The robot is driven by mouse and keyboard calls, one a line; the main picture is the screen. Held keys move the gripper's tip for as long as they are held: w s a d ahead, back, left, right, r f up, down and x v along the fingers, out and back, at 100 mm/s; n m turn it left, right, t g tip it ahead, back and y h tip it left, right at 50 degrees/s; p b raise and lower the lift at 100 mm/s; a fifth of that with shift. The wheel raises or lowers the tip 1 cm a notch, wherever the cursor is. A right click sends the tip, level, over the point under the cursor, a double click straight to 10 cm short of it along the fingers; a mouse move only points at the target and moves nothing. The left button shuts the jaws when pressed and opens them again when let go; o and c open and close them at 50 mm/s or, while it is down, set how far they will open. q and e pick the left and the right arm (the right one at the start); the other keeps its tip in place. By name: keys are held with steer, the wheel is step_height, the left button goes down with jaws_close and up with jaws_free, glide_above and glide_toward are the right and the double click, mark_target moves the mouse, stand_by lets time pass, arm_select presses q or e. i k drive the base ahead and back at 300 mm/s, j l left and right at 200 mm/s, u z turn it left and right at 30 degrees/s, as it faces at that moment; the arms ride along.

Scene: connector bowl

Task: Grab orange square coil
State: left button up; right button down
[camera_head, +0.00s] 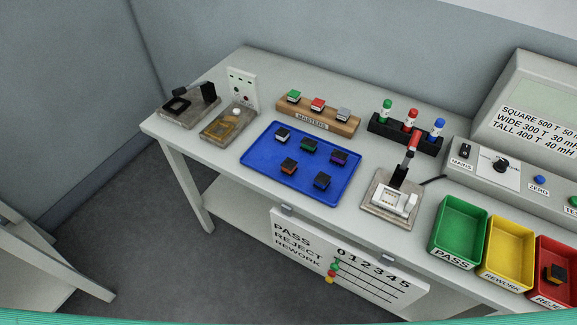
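A small dark block with an orange band (288,168) sits at the front left of the blue tray (258,162). It looks like the orange coil, but its exact shape is too small to tell. Near it on the tray are similar dark blocks: one with white (283,136), one with green (309,146), one with purple (338,158) and one with blue (322,182). Another dark block with an orange-yellow part (555,274) lies in the red reject bin (546,249). Neither of my grippers is in view.
Right of the tray stands a fixture with a red-handled lever (413,141). Behind are the masters block (317,117) and a rack of coloured bottles (402,133). Green (457,232) and yellow (508,246) bins stand at right. Two fixtures (190,101) (229,123) stand at left.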

mark_target(288, 167)
steer(key=i+l, duration=0.1)
steer(key=l, duration=0.35)
steer(key=i+l, duration=0.1)
steer(key=l, duration=0.35)
steer(key=i+l, duration=0.1)
steer(key=l, duration=0.3)
